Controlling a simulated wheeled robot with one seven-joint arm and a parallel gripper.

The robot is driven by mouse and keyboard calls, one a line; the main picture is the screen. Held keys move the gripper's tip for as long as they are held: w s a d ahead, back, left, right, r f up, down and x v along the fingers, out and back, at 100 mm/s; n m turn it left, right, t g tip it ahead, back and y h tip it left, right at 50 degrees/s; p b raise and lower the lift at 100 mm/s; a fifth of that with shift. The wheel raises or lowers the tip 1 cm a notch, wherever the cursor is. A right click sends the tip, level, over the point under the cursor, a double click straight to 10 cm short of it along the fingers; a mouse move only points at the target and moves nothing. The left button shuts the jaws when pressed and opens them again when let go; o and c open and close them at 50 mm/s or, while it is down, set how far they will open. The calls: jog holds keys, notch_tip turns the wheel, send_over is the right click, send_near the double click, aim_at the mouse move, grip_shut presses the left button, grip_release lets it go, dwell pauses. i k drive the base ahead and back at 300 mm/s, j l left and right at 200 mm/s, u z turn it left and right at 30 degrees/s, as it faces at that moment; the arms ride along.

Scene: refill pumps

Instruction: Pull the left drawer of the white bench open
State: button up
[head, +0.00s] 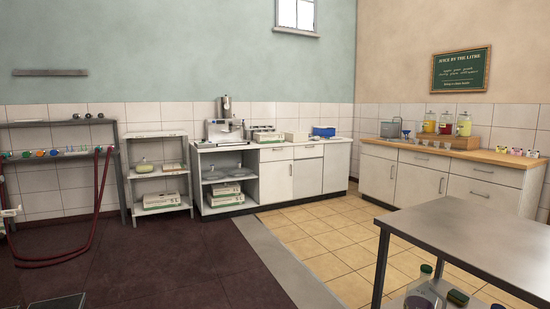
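The white bench (339,143) stands against the back wall, some way off across the room. Its left drawer (276,155) is a white front with a dark handle, above a cupboard door, and it looks shut. The right drawer (308,152) beside it may stand slightly proud; I cannot tell for sure at this distance. My gripper is not in view.
A wood-topped counter (450,152) runs along the right wall. A small shelf unit (160,180) stands left of the bench. Dark floor (190,260) ahead is clear. Red hoses (95,215) hang at left.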

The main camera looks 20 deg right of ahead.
aim_at(273, 154)
jog(key=i, duration=1.3)
jog(key=i+l, duration=0.1)
jog(key=i, duration=1.2)
jog(key=i+z, duration=0.1)
jog(key=i, duration=0.85)
jog(key=i+j+z, duration=0.1)
jog(key=i, duration=0.85)
jog(key=i+l+z, duration=0.15)
jog(key=i+z, duration=0.25)
jog(key=i, duration=0.3)
jog(key=i+z, duration=0.4)
jog(key=i, duration=0.25)
jog(key=i+j+z, duration=0.35)
jog(key=i, duration=0.35)
jog(key=i+l, duration=0.15)
jog(key=i, duration=0.3)
jog(key=i+l, duration=0.1)
jog(key=i, duration=0.35)
jog(key=i+l+u, duration=0.1)
jog(key=i, duration=0.35)
jog(key=i+l+u, duration=0.7)
jog(key=i+l, duration=0.2)
